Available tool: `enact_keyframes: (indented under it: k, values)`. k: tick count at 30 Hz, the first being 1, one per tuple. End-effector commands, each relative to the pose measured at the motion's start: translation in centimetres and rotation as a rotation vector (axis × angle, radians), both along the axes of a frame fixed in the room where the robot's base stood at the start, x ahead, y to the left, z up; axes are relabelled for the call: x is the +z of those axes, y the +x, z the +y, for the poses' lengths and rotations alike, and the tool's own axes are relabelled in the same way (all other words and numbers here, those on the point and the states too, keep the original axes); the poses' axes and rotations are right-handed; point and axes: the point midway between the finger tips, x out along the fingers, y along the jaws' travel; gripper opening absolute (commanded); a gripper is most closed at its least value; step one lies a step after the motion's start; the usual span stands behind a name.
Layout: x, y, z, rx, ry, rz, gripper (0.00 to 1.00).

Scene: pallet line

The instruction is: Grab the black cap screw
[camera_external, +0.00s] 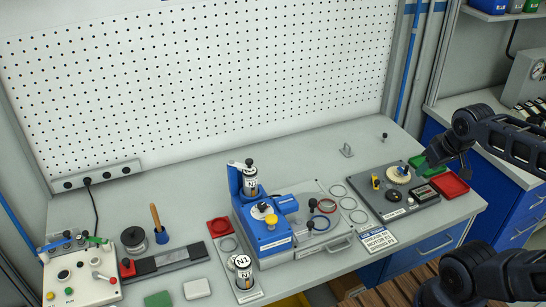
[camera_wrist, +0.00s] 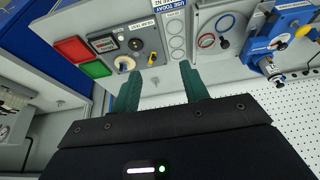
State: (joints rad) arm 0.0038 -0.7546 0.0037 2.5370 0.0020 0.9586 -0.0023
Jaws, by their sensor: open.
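A small upright piece with a dark top (camera_external: 384,136), which looks like the black cap screw, stands at the back right of the bench near the pegboard. In the wrist view a small dark-topped piece (camera_wrist: 153,84), probably the same one, shows between my fingers and beyond their tips. My gripper (camera_external: 428,163) hangs over the right end of the bench, right of and nearer than that piece. In the wrist view my gripper's two green fingers (camera_wrist: 160,78) are spread with nothing between them.
A grey panel (camera_external: 412,209) with knobs, a green tray (camera_external: 417,161) and a red tray (camera_external: 450,185) are near my gripper. A small metal bracket (camera_external: 346,150) stands left of the dark-topped piece. A blue fixture (camera_external: 265,238) stands mid-bench. The back strip is mostly clear.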

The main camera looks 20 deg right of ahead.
Motion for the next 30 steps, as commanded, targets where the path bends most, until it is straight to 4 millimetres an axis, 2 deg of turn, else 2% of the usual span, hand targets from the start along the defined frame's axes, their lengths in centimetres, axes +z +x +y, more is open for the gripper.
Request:
enact_keyframes:
  k: [4,8,19,30]
  values:
    - [0.3,0.7,-0.2,-0.019,0.014,0.007,0.45]
    - [1.0,2.9,-0.7,-0.08,0.055,0.029,0.45]
    - [2.4,12.0,-3.9,-0.358,0.187,0.113,0.45]
    - [1.2,21.5,-8.1,-0.661,0.263,0.188,0.45]
